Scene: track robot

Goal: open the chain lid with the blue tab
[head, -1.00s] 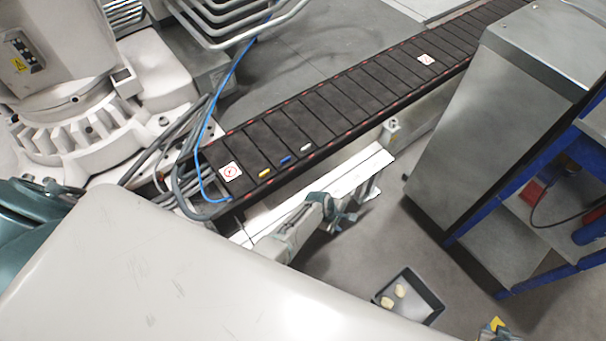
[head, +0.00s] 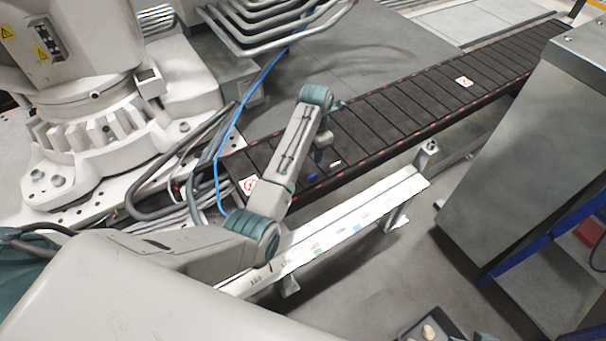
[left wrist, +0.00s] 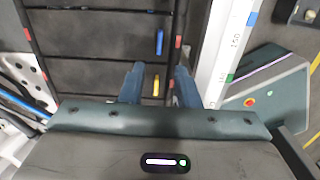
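The cable chain (head: 400,110) runs diagonally across the head view with a row of dark lids. The blue tab (head: 312,177) lies near its front edge, beside the white tab (head: 335,163). In the left wrist view the blue tab (left wrist: 159,42) is upper centre, beyond my fingertips. The yellow tab (left wrist: 156,85) shows between the fingers there; in the head view my arm hides it. My left gripper (left wrist: 158,76) is open and empty over the chain, its two fingers apart. In the head view its hand (head: 323,140) is small and partly hidden. My right gripper is out of view.
A pale marked rail (head: 350,225) runs along the chain's near side. A blue cable (head: 236,115) and grey hoses lie at its left end, beside a large white robot base (head: 80,150). A metal cabinet (head: 530,150) stands right. A dark tray (head: 455,328) sits on the floor.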

